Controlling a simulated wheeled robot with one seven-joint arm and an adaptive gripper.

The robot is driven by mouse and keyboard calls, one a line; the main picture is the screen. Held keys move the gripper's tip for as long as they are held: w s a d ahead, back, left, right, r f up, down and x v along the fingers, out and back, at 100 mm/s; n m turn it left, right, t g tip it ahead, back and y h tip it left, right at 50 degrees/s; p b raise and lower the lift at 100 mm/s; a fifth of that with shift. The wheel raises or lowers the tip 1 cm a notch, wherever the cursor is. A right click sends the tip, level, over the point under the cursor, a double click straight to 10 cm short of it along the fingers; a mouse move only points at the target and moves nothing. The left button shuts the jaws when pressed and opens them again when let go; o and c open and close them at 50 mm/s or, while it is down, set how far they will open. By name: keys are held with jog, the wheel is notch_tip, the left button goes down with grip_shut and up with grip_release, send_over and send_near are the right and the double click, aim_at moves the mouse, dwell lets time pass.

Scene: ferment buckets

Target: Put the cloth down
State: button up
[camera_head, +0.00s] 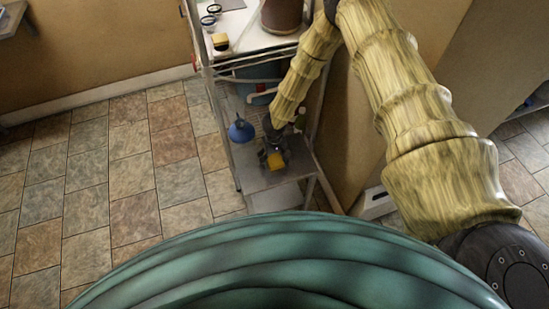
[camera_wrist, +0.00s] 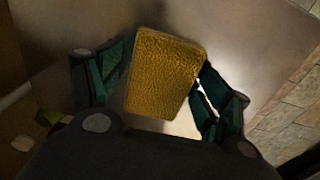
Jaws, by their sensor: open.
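The cloth (camera_wrist: 163,73) is a yellow-ochre, textured, folded block in the middle of the wrist view. It lies between the spread fingers of my gripper (camera_wrist: 162,88), over a smooth grey shelf surface. Narrow gaps show beside it, and its near end is close to the palm. In the head view the cloth (camera_head: 276,160) is a small yellow patch at my gripper (camera_head: 275,152), above the lower shelf (camera_head: 262,182) of the rack. My gripper is open. Whether the cloth rests fully flat on the shelf is hard to tell.
A blue funnel-like thing (camera_head: 241,131) stands left of my gripper on the lower shelf. A small bottle (camera_head: 300,119) is behind to the right. The top shelf (camera_head: 245,22) holds a brown bucket (camera_head: 282,14) and a yellow-black block (camera_head: 220,42). Tiled floor lies clear to the left.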

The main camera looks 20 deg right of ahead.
aim_at(274, 158)
jog(key=shift+r, duration=0.1)
notch_tip(274, 158, up, 12)
jog(key=b, duration=0.1)
dwell(0.5)
